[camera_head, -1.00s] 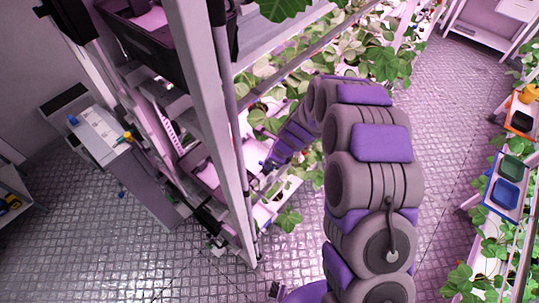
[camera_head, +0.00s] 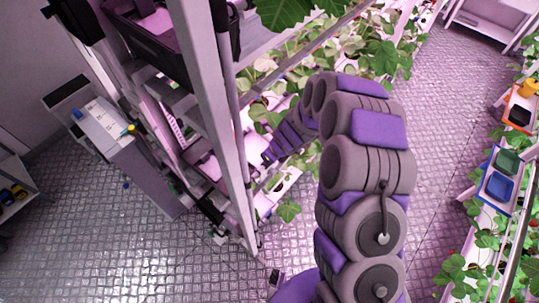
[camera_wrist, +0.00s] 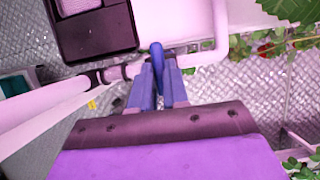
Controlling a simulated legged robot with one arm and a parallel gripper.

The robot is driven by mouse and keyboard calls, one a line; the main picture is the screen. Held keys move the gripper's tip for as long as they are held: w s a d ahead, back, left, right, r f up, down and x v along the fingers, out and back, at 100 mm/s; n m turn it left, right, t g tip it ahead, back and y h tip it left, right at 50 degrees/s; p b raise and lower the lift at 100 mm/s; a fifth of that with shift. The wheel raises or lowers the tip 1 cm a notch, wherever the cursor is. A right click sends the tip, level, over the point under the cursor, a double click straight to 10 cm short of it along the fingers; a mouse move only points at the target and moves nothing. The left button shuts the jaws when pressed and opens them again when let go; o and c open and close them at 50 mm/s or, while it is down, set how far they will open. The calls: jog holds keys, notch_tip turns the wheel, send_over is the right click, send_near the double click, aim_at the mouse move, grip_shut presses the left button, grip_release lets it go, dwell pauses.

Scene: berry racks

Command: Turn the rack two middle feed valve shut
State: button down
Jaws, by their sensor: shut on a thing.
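In the wrist view my gripper (camera_wrist: 158,78) is shut on a blue valve handle (camera_wrist: 156,49), with the handle's rounded end showing past the fingertips. The handle stands roughly across a pale pipe (camera_wrist: 192,59) that runs left to right behind the fingers. A dark fitting (camera_wrist: 93,77) sits on the pipe line to the left. In the head view my gripper (camera_head: 266,157) reaches in beside the plant rack's upright (camera_head: 209,100). The handle is too small and covered to make out there, and the valve body is hidden by the fingers.
A dark box (camera_wrist: 95,32) is close above the pipe in the wrist view. Leafy plants (camera_head: 375,60) fill the rack beyond my arm. Another rack with blue bins (camera_head: 503,187) stands at the right. The tiled floor between is clear.

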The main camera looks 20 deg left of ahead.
jog(key=shift+w+r, duration=0.15)
jog(key=shift+w, duration=0.05)
jog(key=c, duration=1.1)
grip_release()
jog(key=shift+s+a, duration=0.1)
jog(key=shift+a, duration=0.05)
jog(key=v, duration=1.7)
jog(key=s+d+f+n+g+h+b, duration=0.1)
jog(key=s+d+f+n+b, duration=0.1)
jog(key=s+d+n+b, duration=0.5)
jog(key=s+d+f+n+g+h+b, duration=0.1)
jog(key=s+d+f+n+b, duration=0.1)
jog(key=s+d+n+b, duration=0.5)
jog(key=s+d+f+n+g+h+b, duration=0.1)
jog(key=s+d+f+n+h+b, duration=0.1)
jog(key=s+d+n+b, duration=0.6)
jog(key=shift+s+d+f+n+g, duration=0.15)
jog(key=shift+s+d, duration=0.35)
jog(key=shift+s, duration=0.7)
jog(key=shift+s+d+f+n+g, duration=0.15)
jog(key=shift+s+d, duration=0.35)
jog(key=shift+s, duration=0.7)
jog(key=shift+s+d+f, duration=0.25)
jog(key=shift+s+d, duration=0.25)
jog(key=shift+s, duration=0.7)
